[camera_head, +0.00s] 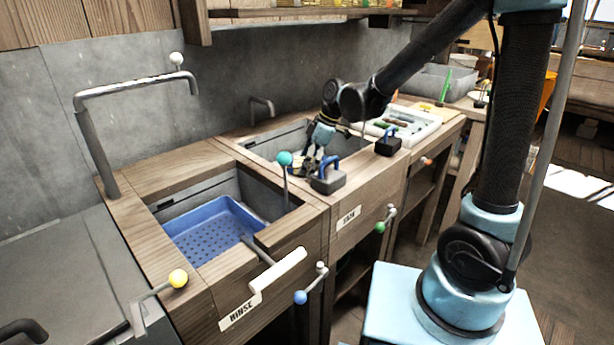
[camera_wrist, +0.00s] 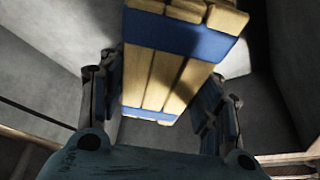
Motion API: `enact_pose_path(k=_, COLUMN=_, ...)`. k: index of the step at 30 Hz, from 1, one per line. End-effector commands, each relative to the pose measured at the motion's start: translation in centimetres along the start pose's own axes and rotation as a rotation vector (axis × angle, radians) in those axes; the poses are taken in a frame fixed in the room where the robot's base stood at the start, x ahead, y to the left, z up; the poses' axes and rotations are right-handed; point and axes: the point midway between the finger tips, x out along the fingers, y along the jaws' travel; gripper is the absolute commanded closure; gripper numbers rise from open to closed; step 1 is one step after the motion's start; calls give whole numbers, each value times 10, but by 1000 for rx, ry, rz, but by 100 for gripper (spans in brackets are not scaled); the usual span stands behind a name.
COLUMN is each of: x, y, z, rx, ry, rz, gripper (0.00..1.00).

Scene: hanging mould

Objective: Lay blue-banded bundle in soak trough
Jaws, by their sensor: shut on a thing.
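My gripper (camera_wrist: 160,90) is shut on the blue-banded bundle (camera_wrist: 155,85), a pack of pale wooden sticks with a wide blue band (camera_wrist: 178,36). The bundle sits between the two fingers in the wrist view, with grey walls around it. In the head view, my gripper (camera_head: 308,165) points down at the soak trough (camera_head: 270,150), a grey basin in the wooden counter, near its front edge. The bundle is hard to make out there, and whether it touches the trough floor cannot be told.
Two dark blocks with blue handles stand on the counter, one (camera_head: 328,181) close by my gripper and one (camera_head: 388,146) farther right. A teal-knobbed lever (camera_head: 285,160) rises left of the gripper. The rinse basin at left holds a blue perforated tray (camera_head: 212,232).

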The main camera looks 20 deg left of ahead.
Motion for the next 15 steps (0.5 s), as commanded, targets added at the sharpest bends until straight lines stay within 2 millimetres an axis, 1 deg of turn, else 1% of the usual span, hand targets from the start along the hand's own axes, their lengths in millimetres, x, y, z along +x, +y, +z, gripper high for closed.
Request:
enact_pose_path(k=4, x=9, y=0, z=4, rx=0, ry=0, rz=0, gripper=70)
enact_pose_path(k=9, x=29, y=1, z=12, rx=0, ry=0, rz=0, gripper=70)
enact_pose_path(k=12, x=37, y=0, z=15, rx=0, ry=0, rz=0, gripper=70)
enact_pose_path(k=15, x=41, y=0, z=17, rx=0, ry=0, rz=0, gripper=70)
